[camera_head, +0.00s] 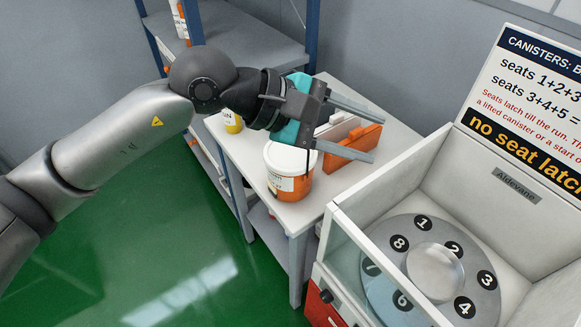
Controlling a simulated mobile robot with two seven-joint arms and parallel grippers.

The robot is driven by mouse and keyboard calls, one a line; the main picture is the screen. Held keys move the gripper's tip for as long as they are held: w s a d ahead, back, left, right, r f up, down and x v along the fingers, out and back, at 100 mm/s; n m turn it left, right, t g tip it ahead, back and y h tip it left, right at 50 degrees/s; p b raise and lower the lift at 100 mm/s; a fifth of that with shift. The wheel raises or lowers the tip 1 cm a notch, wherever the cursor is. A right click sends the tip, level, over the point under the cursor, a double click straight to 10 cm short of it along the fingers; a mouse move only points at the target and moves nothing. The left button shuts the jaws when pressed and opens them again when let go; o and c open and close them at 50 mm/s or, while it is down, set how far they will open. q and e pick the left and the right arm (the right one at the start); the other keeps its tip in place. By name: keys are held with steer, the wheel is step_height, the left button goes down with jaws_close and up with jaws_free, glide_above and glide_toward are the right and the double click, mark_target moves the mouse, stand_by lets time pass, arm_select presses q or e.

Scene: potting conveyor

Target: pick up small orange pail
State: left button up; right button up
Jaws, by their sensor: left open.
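The small orange pail (295,186) stands upright on a white table, with a white lid and a white label on its side. My left gripper (375,139) reaches in from the left above the table, behind and to the right of the pail. Its two fingers point right and are spread apart, with nothing seen held between them. A thin dark part of the gripper hangs in front of the pail's lid. The gripper appears apart from the pail. My right gripper is out of view.
An orange and white holder (352,150) stands behind the pail, partly under the fingers. A yellow container (233,122) stands at the table's (229,146) left. A white-walled machine with a numbered carousel (393,231) is at the right. A shelf rack (246,31) stands behind.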

arm_select(q)
steer(key=w+a+f+m+t+y, duration=0.2)
steer(key=w+a+f+t+y, duration=0.1)
steer(key=w+a+y, duration=0.3)
steer(key=m+t+y, duration=0.1)
steer(key=t+y, duration=0.1)
steer(key=y, duration=0.1)
glide_above(290, 158)
steer(key=f, duration=0.6)
steer(key=shift+w+a+f, duration=0.3)
steer(key=shift+x, duration=2.9)
steer(key=shift+d, duration=0.1)
jaws_close()
steer(key=shift+r, duration=0.1)
